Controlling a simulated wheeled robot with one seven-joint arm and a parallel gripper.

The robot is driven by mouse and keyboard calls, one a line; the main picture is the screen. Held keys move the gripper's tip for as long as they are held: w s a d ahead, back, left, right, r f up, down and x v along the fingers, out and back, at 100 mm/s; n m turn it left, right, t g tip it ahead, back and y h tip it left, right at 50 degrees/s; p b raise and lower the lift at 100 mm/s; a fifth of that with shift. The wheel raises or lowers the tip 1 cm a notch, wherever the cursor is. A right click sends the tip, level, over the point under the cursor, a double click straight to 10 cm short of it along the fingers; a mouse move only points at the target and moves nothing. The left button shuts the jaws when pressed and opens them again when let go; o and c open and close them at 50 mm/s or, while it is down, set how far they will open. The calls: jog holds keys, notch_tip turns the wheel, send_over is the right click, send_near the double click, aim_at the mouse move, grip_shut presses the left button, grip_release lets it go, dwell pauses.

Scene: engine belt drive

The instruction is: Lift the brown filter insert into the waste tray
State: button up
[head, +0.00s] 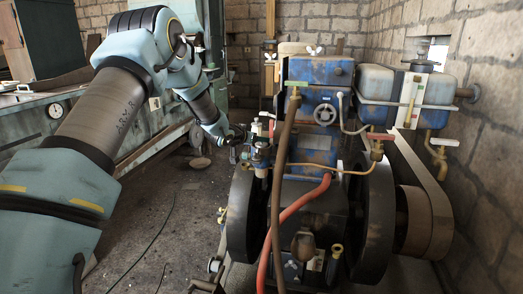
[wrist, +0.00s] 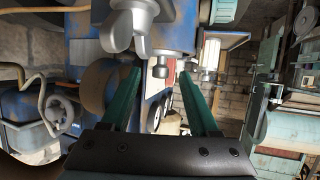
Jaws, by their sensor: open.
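My gripper (wrist: 160,72) shows in the wrist view as two green fingers, spread apart with a gap between them. In the head view my gripper (head: 238,134) reaches the left side of the blue engine (head: 318,72), beside a small cluster of fittings (head: 261,152). I cannot make out the brown filter insert for sure in either view. I cannot identify the waste tray with certainty either.
Dark flywheels (head: 373,222) flank the engine, with a belt (head: 424,170) at the right. A red hose (head: 292,222) and a brown upright pipe (head: 279,180) run in front. A small round dish (head: 200,162) lies on the floor, which is mostly clear at the left.

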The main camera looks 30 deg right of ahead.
jog(key=shift+w+d+f, duration=0.1)
jog(key=shift+w+d, duration=0.05)
jog(key=shift+d, duration=0.05)
jog(key=shift+c, duration=0.2)
grip_shut()
dwell(1.2)
